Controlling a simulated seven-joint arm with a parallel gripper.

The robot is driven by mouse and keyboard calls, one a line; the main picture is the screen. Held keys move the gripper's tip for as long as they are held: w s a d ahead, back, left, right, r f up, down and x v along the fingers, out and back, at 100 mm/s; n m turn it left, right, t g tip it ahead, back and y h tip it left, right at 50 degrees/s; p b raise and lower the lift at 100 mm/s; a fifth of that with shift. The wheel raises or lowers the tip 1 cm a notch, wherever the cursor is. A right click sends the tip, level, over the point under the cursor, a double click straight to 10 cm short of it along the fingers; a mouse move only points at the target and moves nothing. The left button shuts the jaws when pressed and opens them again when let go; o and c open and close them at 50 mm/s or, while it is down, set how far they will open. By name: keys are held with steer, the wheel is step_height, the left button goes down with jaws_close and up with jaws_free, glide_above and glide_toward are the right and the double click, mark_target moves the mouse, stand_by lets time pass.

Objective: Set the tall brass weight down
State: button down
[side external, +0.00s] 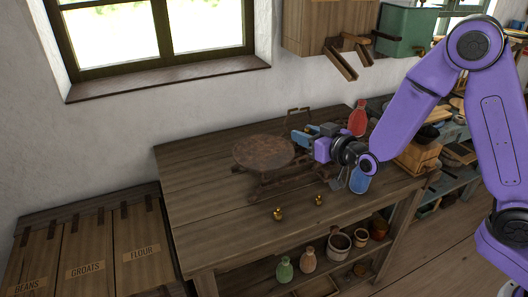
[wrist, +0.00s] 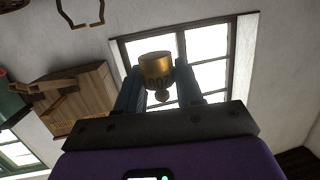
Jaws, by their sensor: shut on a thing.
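My gripper (side external: 303,135) is shut on a brass weight (wrist: 156,66). In the wrist view the weight is a short gold cylinder with markings on its side and a small knob, held between the two blue fingers. In the side view my gripper is above the workbench, to the right of a round brown plate (side external: 263,151), and the held weight is too small there to make out clearly. Two smaller brass weights, a left one (side external: 278,214) and a right one (side external: 319,200), stand on the bench in front of the plate.
The wooden workbench (side external: 215,205) has clear room at its left and front. A red bottle (side external: 358,118) and a blue vessel (side external: 359,181) stand near my arm. Jars and bottles fill the shelf below. Labelled bins (side external: 95,245) are at the left.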

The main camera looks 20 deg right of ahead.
steer(key=shift+w+r, duration=0.25)
steer(key=shift+r, duration=0.05)
steer(key=shift+w+f, duration=0.1)
steer(key=shift+w, duration=0.25)
steer(key=w+a+f, duration=0.3)
steer(key=w+f, duration=0.1)
steer(key=w, duration=0.4)
glide_above(269, 158)
steer(key=f, duration=0.5)
steer(key=shift+s+d, duration=0.1)
steer(key=shift+s, duration=0.1)
steer(key=shift+w+f, duration=0.2)
steer(key=shift+f, duration=1.6)
steer(key=shift+f, duration=0.1)
steer(key=c, duration=0.7)
jaws_free()
